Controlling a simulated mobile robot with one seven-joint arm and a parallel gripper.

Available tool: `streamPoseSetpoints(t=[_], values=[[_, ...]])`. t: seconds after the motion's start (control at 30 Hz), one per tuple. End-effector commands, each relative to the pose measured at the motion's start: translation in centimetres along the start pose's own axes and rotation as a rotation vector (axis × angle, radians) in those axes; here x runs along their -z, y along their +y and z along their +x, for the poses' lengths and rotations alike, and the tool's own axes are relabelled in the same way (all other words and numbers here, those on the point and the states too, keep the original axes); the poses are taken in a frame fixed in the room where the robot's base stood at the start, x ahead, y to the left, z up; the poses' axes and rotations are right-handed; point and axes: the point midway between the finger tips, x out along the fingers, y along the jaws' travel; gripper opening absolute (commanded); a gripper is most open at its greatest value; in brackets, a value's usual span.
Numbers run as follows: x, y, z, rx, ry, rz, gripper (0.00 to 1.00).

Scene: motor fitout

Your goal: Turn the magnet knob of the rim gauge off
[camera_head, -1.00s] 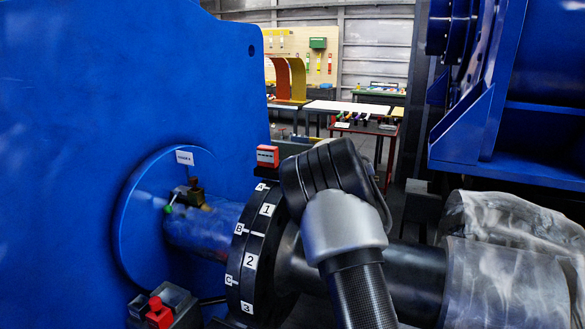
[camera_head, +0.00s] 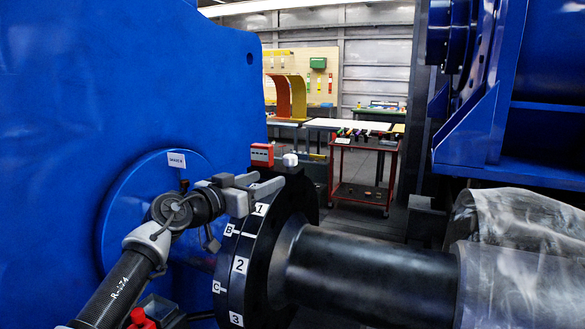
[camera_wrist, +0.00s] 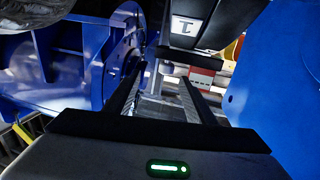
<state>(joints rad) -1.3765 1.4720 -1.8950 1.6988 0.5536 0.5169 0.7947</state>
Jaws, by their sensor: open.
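A small red block with a pale label (camera_head: 262,154) sits on top of the black coupling rim (camera_head: 240,265). A white round knob-like piece (camera_head: 290,160) stands just right of it. I cannot tell for sure which piece is the rim gauge's magnet knob. My gripper (camera_head: 268,186) is open and empty at the upper rim, just below the red block. In the wrist view my two fingers (camera_wrist: 160,82) are spread apart, and a red block (camera_wrist: 203,76) shows beyond the right finger. The black rim with its "1" label (camera_wrist: 186,28) is close above the fingers.
Another red knob-like part (camera_head: 141,318) on a grey box is at the lower left, partly behind my arm. The blue housing (camera_head: 110,90) fills the left. A thick black shaft (camera_head: 370,270) runs right from the coupling. A red cart (camera_head: 365,165) stands behind.

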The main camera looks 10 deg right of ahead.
Motion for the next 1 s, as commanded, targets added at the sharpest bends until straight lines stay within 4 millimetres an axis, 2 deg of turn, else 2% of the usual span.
streamPoseSetpoints(t=[0.03, 0.1, 0.17, 0.27, 0.8, 1.0], values=[[0.5, -0.8, -1.5, 0.018, 0.023, 0.009, 0.50], [1.0, -1.3, -2.4, 0.031, 0.038, 0.021, 0.50], [1.2, -1.4, -2.4, 0.035, 0.043, 0.025, 0.50], [1.4, -1.4, -1.3, 0.033, 0.042, 0.025, 0.50], [1.9, -1.7, 10.2, 0.032, 0.042, 0.023, 0.50], [1.9, -1.9, 13.3, 0.034, 0.042, 0.022, 0.50]])
